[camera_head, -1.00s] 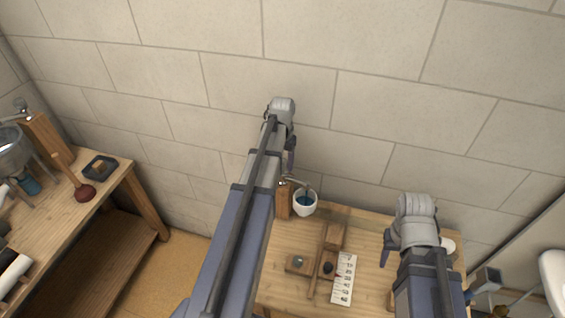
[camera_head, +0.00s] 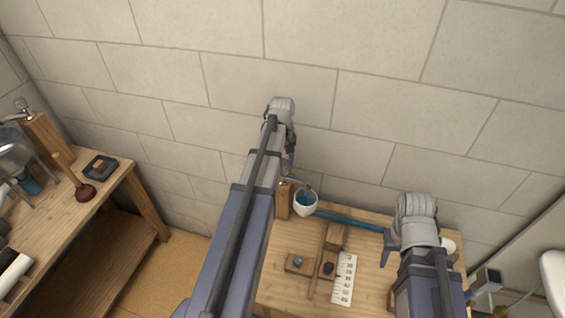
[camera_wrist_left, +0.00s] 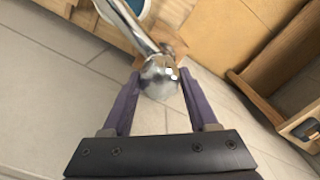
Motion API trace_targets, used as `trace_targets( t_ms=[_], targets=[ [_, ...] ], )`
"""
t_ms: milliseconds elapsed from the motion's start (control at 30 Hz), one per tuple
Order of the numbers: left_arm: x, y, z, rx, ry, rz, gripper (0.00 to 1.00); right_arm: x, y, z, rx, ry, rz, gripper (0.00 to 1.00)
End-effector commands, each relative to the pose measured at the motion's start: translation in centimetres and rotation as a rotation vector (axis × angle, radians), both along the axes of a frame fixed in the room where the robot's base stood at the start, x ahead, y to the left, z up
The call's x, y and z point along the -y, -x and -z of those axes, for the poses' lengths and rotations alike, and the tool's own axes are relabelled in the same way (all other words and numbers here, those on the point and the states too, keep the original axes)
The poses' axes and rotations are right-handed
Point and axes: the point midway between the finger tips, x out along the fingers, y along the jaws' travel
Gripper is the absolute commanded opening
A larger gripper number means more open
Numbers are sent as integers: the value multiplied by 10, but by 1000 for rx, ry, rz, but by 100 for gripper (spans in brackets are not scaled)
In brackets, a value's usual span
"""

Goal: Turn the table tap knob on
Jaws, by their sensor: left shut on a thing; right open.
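The table tap (camera_wrist_left: 132,28) is a chrome spout with a round shiny knob (camera_wrist_left: 160,82) in the left wrist view. My left gripper (camera_wrist_left: 158,76) has its two purple fingers on either side of that knob, shut on it. In the head view, my left arm covers much of the tap, and its thin spout (camera_head: 296,182) shows above a wooden post (camera_head: 284,202). A white cup (camera_head: 306,211) with blue inside stands beside the post. My right gripper (camera_head: 389,248) is open and empty above the right side of the table.
The wooden table (camera_head: 285,245) bears small wooden blocks (camera_head: 335,236) and a white marked card (camera_head: 344,280). A blue band (camera_head: 350,220) runs from the cup toward my right arm. A tiled wall stands behind. Another bench (camera_head: 60,225) with a plunger (camera_head: 83,190) is at the left.

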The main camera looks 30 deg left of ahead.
Motion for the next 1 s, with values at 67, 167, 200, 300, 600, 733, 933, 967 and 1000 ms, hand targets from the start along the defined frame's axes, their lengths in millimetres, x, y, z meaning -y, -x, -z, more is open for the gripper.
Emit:
trace_targets(
  t_ms=[67, 167, 200, 300, 600, 733, 933, 967, 1000],
  targets=[
    [0, 0, 0, 0, 0, -30, 4, 0, 0, 0, 0, 0, 0, 50],
    [0, 0, 0, 0, 0, -59, 4, 0, 0, 0, 0, 0, 0, 50],
    [0, 0, 0, 0, 0, -69, 4, 0, 0, 0, 0, 0, 0, 50],
    [0, 0, 0, 0, 0, -85, 4, 0, 0, 0, 0, 0, 0, 50],
    [0, 0, 0, 0, 0, -96, 4, 0, 0, 0, 0, 0, 0, 50],
    [0, 0, 0, 0, 0, -95, 4, 0, 0, 0, 0, 0, 0, 50],
    [0, 0, 0, 0, 0, -95, 76, 0, 0, 0, 0, 0, 0, 50],
    [0, 0, 0, 0, 0, -95, 80, 0, 0, 0, 0, 0, 0, 50],
    [0, 0, 0, 0, 0, -95, 84, 0, 0, 0, 0, 0, 0, 50]
  ],
)
